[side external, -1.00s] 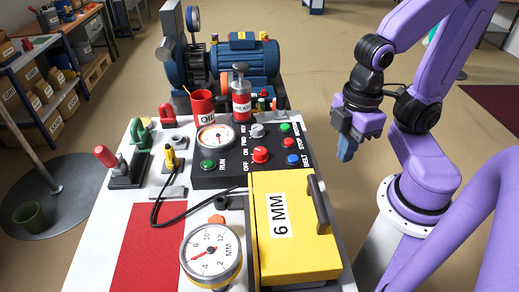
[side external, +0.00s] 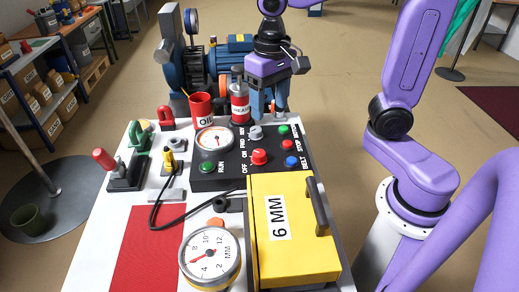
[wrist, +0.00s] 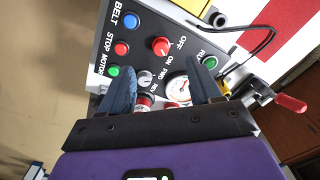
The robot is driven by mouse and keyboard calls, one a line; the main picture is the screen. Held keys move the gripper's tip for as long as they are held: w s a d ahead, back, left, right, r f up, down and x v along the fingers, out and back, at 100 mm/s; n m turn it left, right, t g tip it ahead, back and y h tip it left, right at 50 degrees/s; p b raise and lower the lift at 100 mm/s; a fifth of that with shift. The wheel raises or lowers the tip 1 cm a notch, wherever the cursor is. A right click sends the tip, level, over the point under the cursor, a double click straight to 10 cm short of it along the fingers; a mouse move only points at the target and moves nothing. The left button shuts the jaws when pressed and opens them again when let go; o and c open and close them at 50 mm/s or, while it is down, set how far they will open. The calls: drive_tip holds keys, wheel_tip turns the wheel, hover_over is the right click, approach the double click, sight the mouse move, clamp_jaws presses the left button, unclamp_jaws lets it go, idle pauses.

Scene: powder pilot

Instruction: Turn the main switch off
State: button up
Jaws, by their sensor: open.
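The main switch is a red rotary knob (side external: 259,157) on the black control panel (side external: 225,182), beside the OFF and ON labels. It also shows in the wrist view (wrist: 161,46), just beyond the fingers. I cannot tell clearly which label its pointer faces. My gripper (side external: 267,106) hangs fingers down above the panel's far edge, near the grease bottle. In the wrist view my gripper (wrist: 161,80) has its two blue-grey fingers wide apart with nothing held between them, and it is apart from the red knob.
Close to the knob are a grey FWD/REV knob (side external: 255,132), a blue BELT button (side external: 291,161), a red STOP button (side external: 288,145), a green RUN button (side external: 207,167) and a dial gauge (side external: 214,139). A red oil can (side external: 201,106) and grease bottle (side external: 239,104) stand behind. A yellow box (side external: 295,235) is in front.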

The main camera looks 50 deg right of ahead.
sight(260, 153)
drive_tip(key=w+f+m, duration=0.1)
drive_tip(key=f, duration=0.4)
drive_tip(key=w+f+m, duration=0.1)
drive_tip(key=f, duration=0.4)
drive_tip(key=w+f+m, duration=0.1)
drive_tip(key=f, duration=0.5)
drive_tip(key=shift+w+d+f, duration=0.1)
drive_tip(key=shift+w+d, duration=0.1)
drive_tip(key=shift+d, duration=0.15)
drive_tip(key=c, duration=1)
